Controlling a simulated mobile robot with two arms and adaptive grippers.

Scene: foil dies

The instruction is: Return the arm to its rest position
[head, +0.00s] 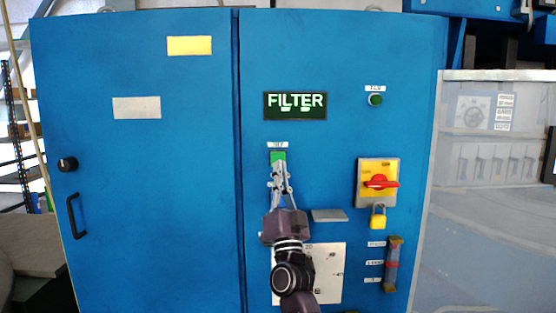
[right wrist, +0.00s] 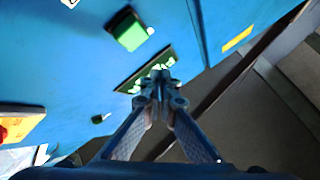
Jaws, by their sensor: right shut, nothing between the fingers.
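My right gripper (head: 279,178) is raised in front of the blue cabinet (head: 140,200), with its fingers shut and empty. In the head view its fingertips overlap the lower part of a green button (head: 278,157) below the FILTER sign (head: 295,105). In the right wrist view the shut fingertips (right wrist: 161,78) overlap the FILTER sign, and the green button (right wrist: 130,33) lies apart from them, up and to the left. My right arm comes up from the bottom of the head view. My left gripper is not in view.
A red rotary switch (head: 380,182) on a yellow plate, with a yellow padlock (head: 378,216) below, sits right of the gripper. A small green lamp (head: 375,100) is above it. A black door handle (head: 73,215) sticks out at left. A grey machine (head: 490,220) stands at right.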

